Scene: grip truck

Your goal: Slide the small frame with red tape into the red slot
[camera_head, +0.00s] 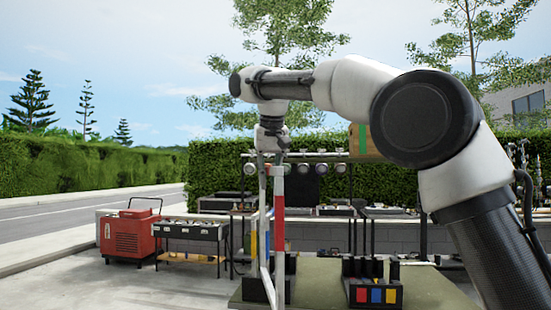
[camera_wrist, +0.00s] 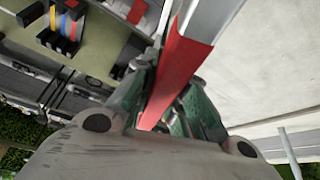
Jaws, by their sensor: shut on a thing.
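The small frame with red tape (camera_head: 279,218) hangs upright from my gripper (camera_head: 271,162) in the head view. It is white and silver with a wide red band. In the wrist view my gripper (camera_wrist: 166,108) is shut on the red-taped bar (camera_wrist: 178,75), which runs between the green fingers. A black slot rack (camera_head: 351,292) stands right of the frame in the head view. The red slot (camera_head: 361,295) is its left marked one, beside blue and yellow ones. The frame is apart from that slot. Its lower end leaves the picture.
Another black rack (camera_head: 252,289) stands behind the held frame, with blue and yellow bands showing near it. Both racks are on a green surface (camera_head: 320,275). A red wheeled machine (camera_head: 127,235) and a long grill (camera_head: 190,231) stand at the left.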

